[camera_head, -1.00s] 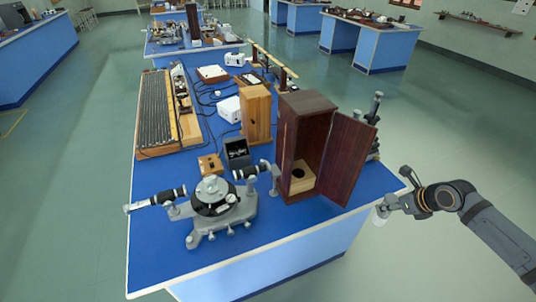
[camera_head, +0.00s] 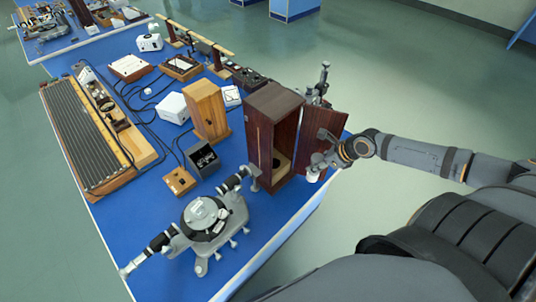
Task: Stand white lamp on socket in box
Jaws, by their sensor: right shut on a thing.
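The tall dark wooden box (camera_head: 262,137) stands upright near the right edge of the blue bench, its front open and its door (camera_head: 318,132) swung out to the right. Inside, a dark round socket (camera_head: 281,160) shows low on a pale floor, partly in shadow. My right gripper (camera_head: 319,164) is shut on the white lamp (camera_head: 313,176), whose pale end shows below the fingers. The gripper and lamp are in front of the open door, to the right of the box opening. My left gripper is not in view.
A grey spectrometer (camera_head: 206,214) stands in front of the box. A light wooden box (camera_head: 207,111), a small dark open case (camera_head: 202,158) and a small wooden block (camera_head: 179,181) stand to the left. A metal stand (camera_head: 319,90) is behind the door.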

